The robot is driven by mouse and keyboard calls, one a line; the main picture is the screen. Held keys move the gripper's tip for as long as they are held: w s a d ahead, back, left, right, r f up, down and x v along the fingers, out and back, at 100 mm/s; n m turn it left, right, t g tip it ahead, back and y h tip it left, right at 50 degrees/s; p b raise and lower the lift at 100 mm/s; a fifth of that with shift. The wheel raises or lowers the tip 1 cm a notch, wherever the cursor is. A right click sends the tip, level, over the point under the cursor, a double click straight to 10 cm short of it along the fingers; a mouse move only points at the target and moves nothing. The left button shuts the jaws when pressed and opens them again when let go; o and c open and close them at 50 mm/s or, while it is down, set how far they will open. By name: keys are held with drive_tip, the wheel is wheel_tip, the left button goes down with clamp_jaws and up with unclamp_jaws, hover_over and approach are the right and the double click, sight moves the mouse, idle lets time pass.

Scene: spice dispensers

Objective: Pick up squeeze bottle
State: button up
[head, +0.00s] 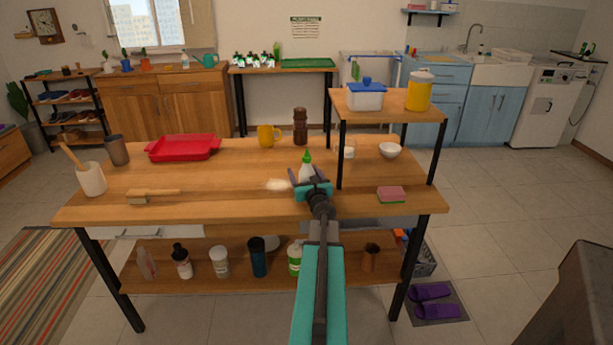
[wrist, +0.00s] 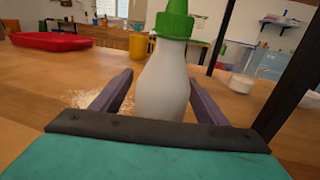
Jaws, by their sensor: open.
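The squeeze bottle (head: 306,167) is white with a green pointed cap and stands upright on the wooden table. In the wrist view the squeeze bottle (wrist: 163,88) fills the middle, its cap top cut off by the frame. My gripper (head: 306,180) is at the bottle, on its near side. In the wrist view my gripper (wrist: 160,95) is open, one finger on each side of the bottle's lower body. A gap shows at the left finger; the right finger looks close to the bottle. The bottle's base is hidden behind the gripper.
White powder (head: 278,184) lies left of the bottle. A raised shelf (head: 390,108) on black legs stands close on the right. A brown grinder (head: 300,127) and yellow mug (head: 268,136) stand behind; a red tray (head: 183,148) and brush (head: 152,196) are left, a sponge (head: 391,194) right.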

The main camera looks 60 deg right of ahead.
sight(311, 170)
idle(0.5)
drive_tip(key=c, duration=1.3)
drive_tip(key=shift+r, duration=0.1)
drive_tip(key=shift+r, duration=0.7)
wheel_tip(311, 170, up, 2)
drive_tip(key=shift+r, duration=0.1)
drive_tip(key=v, duration=0.8)
drive_tip(key=shift+s+d+r+b, duration=0.25)
drive_tip(key=shift+s+b, duration=0.05)
drive_tip(key=shift+s+a+r+p, duration=0.2)
drive_tip(key=shift+s+r+p, duration=0.05)
drive_tip(key=shift+p, duration=0.25)
drive_tip(key=shift+p+v, duration=1.05)
drive_tip(key=shift+s+d+r+p, duration=0.1)
drive_tip(key=shift+s+d+p, duration=0.05)
drive_tip(key=shift+p, duration=0.75)
